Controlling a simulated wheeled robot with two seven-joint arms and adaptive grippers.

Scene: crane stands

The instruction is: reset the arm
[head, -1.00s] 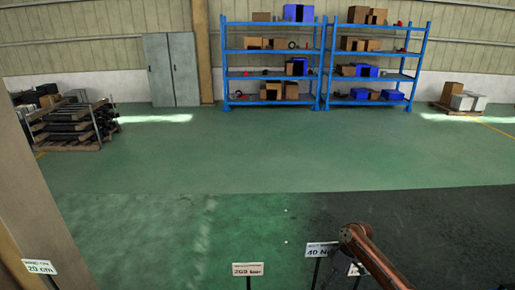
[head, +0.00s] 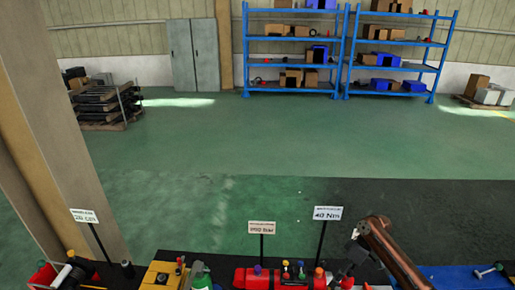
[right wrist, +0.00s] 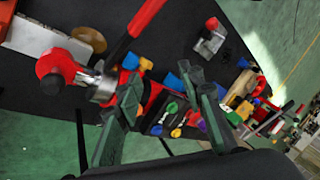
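My right arm, copper-coloured, comes in from the lower right of the head view. Its dark right gripper (head: 347,264) is above the front row of tools on the dark table, partly lost against them. In the right wrist view the two green fingers of the right gripper (right wrist: 160,80) stand apart, with a gap between them and nothing clearly held. Tools and coloured parts on the table show beyond the fingers. My left gripper is in neither current view.
A red tool block (head: 290,276), a yellow block (head: 160,274) and a red bin (head: 42,275) line the bottom. Label signs, such as the 40 Nm sign (head: 328,213), stand on thin posts. A beige pillar (head: 60,130) is at left. Green floor (head: 300,145) lies clear beyond.

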